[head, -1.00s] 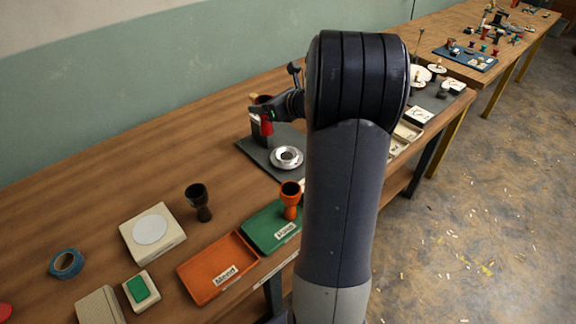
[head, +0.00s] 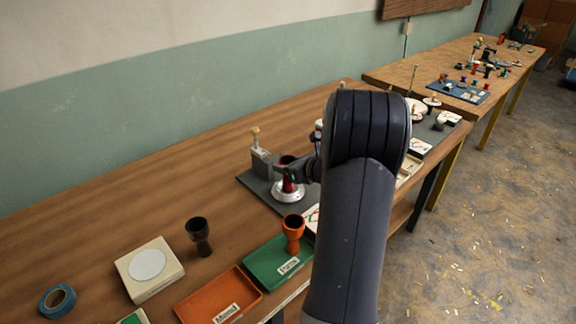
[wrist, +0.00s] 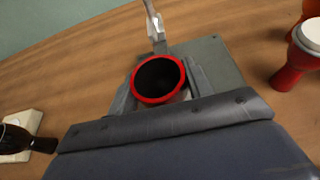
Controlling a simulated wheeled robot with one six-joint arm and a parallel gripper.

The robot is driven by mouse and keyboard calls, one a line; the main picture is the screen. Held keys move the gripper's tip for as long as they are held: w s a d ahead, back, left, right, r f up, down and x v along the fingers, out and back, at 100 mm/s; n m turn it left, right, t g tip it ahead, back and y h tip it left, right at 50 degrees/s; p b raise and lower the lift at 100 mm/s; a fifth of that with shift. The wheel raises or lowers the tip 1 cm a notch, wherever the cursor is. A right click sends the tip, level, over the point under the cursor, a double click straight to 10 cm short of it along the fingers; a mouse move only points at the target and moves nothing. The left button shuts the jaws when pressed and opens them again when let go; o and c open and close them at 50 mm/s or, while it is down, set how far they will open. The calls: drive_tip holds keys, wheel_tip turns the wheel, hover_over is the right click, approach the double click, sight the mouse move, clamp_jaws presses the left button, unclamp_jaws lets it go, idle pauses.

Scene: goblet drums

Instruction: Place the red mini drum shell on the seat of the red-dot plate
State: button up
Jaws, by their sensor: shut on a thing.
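The red mini drum shell (head: 288,186) is held in my gripper (head: 290,174), low over a round silver seat (head: 285,196) on a dark grey plate (head: 252,182). In the wrist view the shell (wrist: 136,92) shows its red rim and dark hollow, with the jaws on both sides. It looks about upright. The jaws hide its lower part in the wrist view, so I cannot tell whether it touches the seat. I cannot make out a red dot on the plate.
A grey clamp block with a pale knob (head: 260,160) stands at the plate's back left. An orange goblet (head: 293,233) stands on a green tray (head: 262,262). A dark goblet (head: 199,236) stands left of them. Bare wood lies along the wall.

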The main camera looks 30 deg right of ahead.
drive_tip(key=shift+f, duration=0.2)
drive_tip(key=o, duration=1)
drive_tip(key=shift+r, duration=0.2)
drive_tip(key=shift+s+d+r, duration=0.1)
drive_tip(key=shift+s+r, duration=0.05)
drive_tip(key=shift+s, duration=0.15)
drive_tip(key=v, duration=1.1)
drive_tip(key=shift+s, duration=0.25)
